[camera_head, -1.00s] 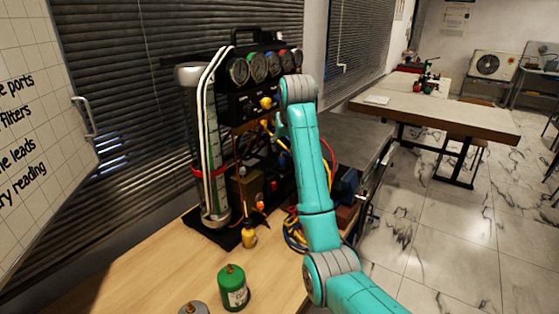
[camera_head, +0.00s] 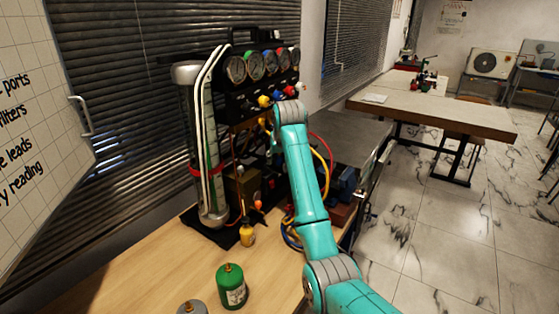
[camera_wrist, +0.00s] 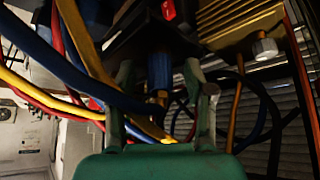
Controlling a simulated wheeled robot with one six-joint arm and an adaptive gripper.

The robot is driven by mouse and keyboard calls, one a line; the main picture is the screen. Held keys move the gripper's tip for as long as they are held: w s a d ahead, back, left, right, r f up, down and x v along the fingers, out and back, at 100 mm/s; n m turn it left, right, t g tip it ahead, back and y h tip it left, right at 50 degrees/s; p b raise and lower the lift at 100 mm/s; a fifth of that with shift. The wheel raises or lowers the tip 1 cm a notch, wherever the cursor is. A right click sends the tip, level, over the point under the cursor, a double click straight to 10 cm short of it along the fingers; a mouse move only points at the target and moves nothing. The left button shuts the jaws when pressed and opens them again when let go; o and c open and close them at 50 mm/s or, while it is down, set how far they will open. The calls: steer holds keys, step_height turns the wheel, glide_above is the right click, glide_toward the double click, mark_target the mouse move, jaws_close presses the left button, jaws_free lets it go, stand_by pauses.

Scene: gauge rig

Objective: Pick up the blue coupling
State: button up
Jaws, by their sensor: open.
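The blue coupling (camera_wrist: 160,72) appears in the wrist view as a short blue cylinder with a brass-coloured end, hanging below a dark block. My gripper (camera_wrist: 161,104) is open, with one finger on each side of the coupling in the picture. I cannot tell whether either finger touches it. A dark blue hose and a yellow hose cross the left finger and partly cover it. In the head view my teal arm (camera_head: 301,180) reaches to the gauge rig (camera_head: 258,110); I cannot make out the coupling or the fingertips there.
Red, yellow and blue hoses (camera_wrist: 75,60) crowd the left of the wrist view. A brass block (camera_wrist: 240,22) is at upper right. On the wooden bench (camera_head: 150,275) stand a green canister (camera_head: 231,288) and a small yellow bottle (camera_head: 247,236). The bench's front left is clear.

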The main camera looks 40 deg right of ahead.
jaws_close()
steer(key=shift+r, duration=0.1)
